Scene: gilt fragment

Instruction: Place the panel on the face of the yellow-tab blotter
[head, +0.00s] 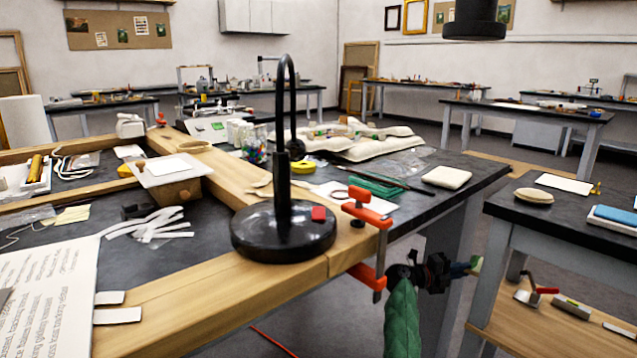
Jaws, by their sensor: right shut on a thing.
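My right gripper (447,270) is low at the right, beside the near table's right side and below its top. It is black and seen from behind, with my green-sleeved arm below it. It is shut on a small teal and tan piece (475,265), mostly hidden by the gripper; I cannot tell for sure that it is the panel. A flat white sheet (563,183) lies on the right table, with a small yellow bit (596,188) at its right end; it may be the yellow-tab blotter. My left gripper is not in view.
A black lamp base (283,235) and an orange clamp (367,235) stand on the wooden frame (230,290) at the table's near edge. The right table (540,213) also bears a round tan pad (533,196) and a blue-and-white block (614,217). A floor gap separates the tables.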

